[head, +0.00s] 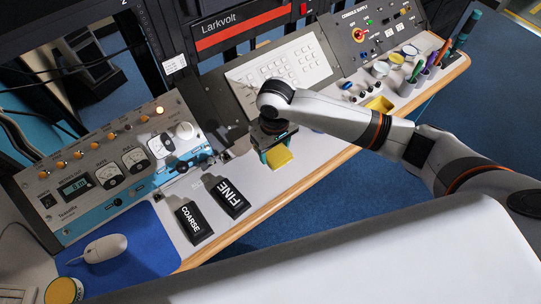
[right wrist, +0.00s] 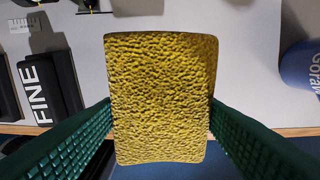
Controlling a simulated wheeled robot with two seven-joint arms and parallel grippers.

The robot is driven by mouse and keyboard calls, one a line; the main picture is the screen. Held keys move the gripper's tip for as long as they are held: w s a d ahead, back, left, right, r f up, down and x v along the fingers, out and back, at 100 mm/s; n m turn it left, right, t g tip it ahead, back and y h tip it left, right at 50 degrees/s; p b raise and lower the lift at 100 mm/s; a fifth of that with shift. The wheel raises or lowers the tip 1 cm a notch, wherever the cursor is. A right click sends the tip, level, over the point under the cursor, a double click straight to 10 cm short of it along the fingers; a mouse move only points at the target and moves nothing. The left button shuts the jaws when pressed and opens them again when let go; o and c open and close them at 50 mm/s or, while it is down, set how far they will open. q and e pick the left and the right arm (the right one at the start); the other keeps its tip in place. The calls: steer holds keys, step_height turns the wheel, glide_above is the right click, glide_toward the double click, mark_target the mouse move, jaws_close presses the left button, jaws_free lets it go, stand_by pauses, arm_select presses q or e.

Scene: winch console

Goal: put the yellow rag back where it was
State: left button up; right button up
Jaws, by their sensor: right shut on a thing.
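The yellow rag (head: 280,157) looks like a thick, rough-textured yellow pad. My right gripper (head: 273,146) is shut on it and holds it over the front part of the console desk, right of the FINE block. In the right wrist view the rag (right wrist: 160,95) fills the middle, gripped by its two sides between the green ribbed fingers. It hides part of the desk and the desk's wooden front edge below it. How high it is above the desk I cannot tell. My left gripper is not in view.
Black FINE (head: 230,196) and COARSE (head: 190,220) blocks stand left of the gripper. A blue cylinder (right wrist: 302,65) is at the right wrist view's right edge. A yellow item (head: 380,104), cups and pens (head: 420,70) crowd the right end. A mouse (head: 104,248) lies on a blue mat (head: 145,235).

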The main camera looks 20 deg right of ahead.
mark_target(275, 151)
steer(key=f, duration=0.3)
steer(key=shift+s, duration=0.25)
steer(key=shift+w+f, duration=0.15)
steer(key=shift+f, duration=2.15)
steer(key=shift+f, duration=0.1)
steer(key=o, duration=0.9)
step_height(275, 151, up, 12)
steer(key=shift+r, duration=0.15)
